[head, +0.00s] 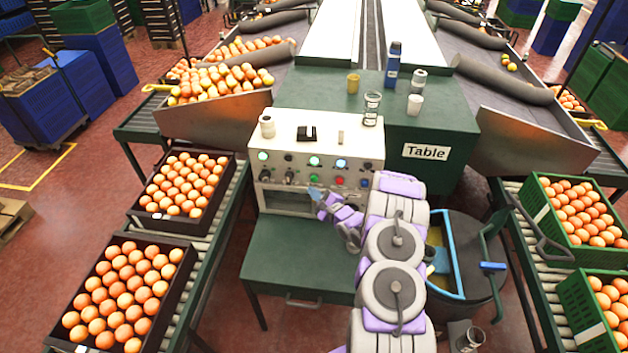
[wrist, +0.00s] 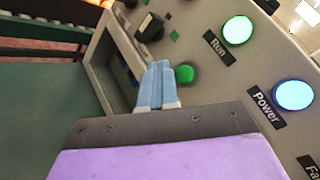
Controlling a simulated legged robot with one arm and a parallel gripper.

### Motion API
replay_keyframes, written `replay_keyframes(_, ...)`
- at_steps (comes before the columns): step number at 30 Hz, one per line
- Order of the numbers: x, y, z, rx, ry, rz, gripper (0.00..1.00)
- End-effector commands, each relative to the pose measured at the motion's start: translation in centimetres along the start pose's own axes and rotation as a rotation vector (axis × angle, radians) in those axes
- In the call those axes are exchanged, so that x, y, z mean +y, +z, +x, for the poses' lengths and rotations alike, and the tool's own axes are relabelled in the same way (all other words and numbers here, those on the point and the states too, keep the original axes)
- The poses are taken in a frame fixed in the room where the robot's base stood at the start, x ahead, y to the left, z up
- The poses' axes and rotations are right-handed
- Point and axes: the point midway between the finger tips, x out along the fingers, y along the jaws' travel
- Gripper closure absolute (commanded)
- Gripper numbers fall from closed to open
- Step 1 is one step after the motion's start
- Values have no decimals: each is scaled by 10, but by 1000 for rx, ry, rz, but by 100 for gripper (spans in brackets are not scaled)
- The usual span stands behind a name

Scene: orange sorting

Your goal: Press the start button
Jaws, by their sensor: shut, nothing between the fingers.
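The control panel box (head: 283,133) stands on the green bench, its sloped front carrying lights, knobs and coloured buttons. A green button (head: 315,178) sits below a lit green lamp; it also shows in the wrist view (wrist: 185,74), close beside my fingertips. Its label is not readable. My gripper (head: 314,191) is just in front of the panel's lower front. In the wrist view its blue fingers (wrist: 159,66) are together with nothing between them. The tips appear just beside the green button; I cannot tell whether they touch it.
In the wrist view, the Run lamp (wrist: 238,30) and the Power lamp (wrist: 294,95) are lit. A red button (head: 339,181) and a blue button (head: 365,183) sit right of the green one. A bottle (head: 392,65) and cups stand behind the panel. Crates of oranges (head: 190,226) flank the bench.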

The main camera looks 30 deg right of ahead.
Motion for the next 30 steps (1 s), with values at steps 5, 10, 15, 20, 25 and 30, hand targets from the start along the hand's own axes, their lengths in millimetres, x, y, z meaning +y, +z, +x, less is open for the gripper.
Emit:
replay_keyframes(5,8,8,-12,2,2,2,100)
replay_keyframes(10,14,15,-20,1,0,1,100)
replay_keyframes(15,16,16,-22,0,-1,0,100)
replay_keyframes(20,16,16,-22,0,-1,0,100)
replay_keyframes(25,16,16,-22,0,0,0,100)
replay_keyframes(30,16,16,-22,0,0,0,100)
